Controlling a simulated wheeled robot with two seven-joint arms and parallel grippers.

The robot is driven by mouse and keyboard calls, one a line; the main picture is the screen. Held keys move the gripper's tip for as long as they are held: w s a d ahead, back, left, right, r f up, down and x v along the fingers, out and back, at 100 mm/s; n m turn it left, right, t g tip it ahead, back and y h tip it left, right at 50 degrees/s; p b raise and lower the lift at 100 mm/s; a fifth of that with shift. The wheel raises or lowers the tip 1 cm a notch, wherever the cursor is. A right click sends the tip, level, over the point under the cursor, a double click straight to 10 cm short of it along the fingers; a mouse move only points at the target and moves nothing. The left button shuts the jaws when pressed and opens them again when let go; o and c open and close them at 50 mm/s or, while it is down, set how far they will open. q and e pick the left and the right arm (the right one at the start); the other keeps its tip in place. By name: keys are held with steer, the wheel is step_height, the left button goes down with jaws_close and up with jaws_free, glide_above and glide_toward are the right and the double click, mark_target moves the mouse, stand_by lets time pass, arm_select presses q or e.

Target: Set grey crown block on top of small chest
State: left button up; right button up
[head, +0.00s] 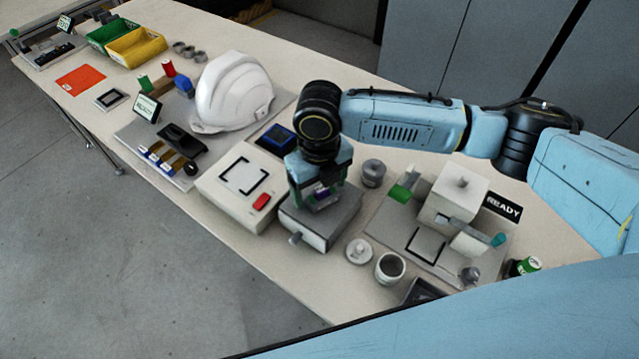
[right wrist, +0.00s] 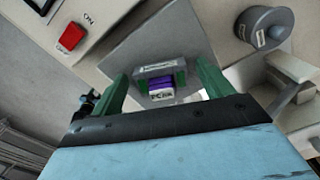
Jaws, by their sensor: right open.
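My right gripper (head: 322,197) points down over a grey box-like fixture (head: 345,222) with a knob on its front. In the right wrist view its green fingers (right wrist: 163,80) are open, one on each side of a small block (right wrist: 166,80) with a purple band and a white printed label. A grey labelled piece (right wrist: 152,69) shows just beyond the band; I cannot tell whether it is part of the same block. I cannot tell for certain which thing is the grey crown block or the small chest. My left gripper is not in view.
A cream box (head: 218,202) with a red button stands left of the fixture. A grey knobbed cylinder (head: 373,173), a round lid (head: 359,251), a cup (head: 390,268) and a pale press-like station (head: 452,205) are to the right. A white helmet shell (head: 232,90) lies farther left.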

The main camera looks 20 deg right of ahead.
steer(key=shift+r, duration=0.1)
step_height(320, 180, up, 12)
steer(key=p, duration=0.1)
stand_by(0.4)
stand_by(1.3)
